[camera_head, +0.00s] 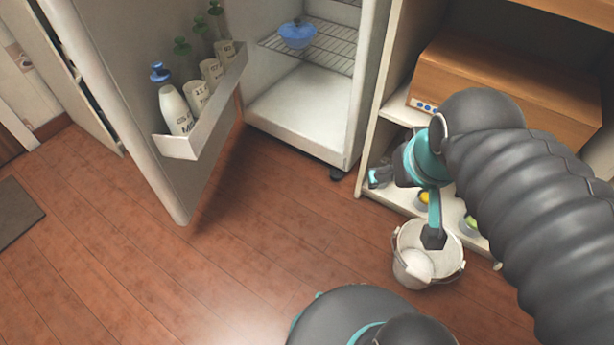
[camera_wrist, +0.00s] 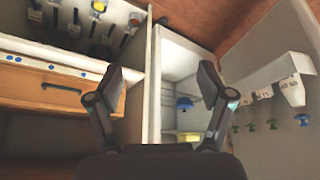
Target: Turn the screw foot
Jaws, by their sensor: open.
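The screw foot (camera_head: 336,173) is a small dark foot under the front right corner of the white fridge (camera_head: 290,140), close to the floor. In the wrist view, which is upside down, a small dark spot at the fridge's lower corner looks like the screw foot (camera_wrist: 164,21). My gripper (camera_head: 406,208) is open and empty, to the right of the foot and apart from it. Its two spread fingers frame the fridge's edge in the wrist view (camera_wrist: 166,77).
The fridge door (camera_head: 150,60) stands open at left, with bottles in its rack (camera_head: 178,146). A blue bowl (camera_head: 297,34) sits on the wire shelf. A white bucket (camera_head: 409,273) stands by my gripper, before a shelf unit with a wooden box (camera_head: 490,80). The middle floor is clear.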

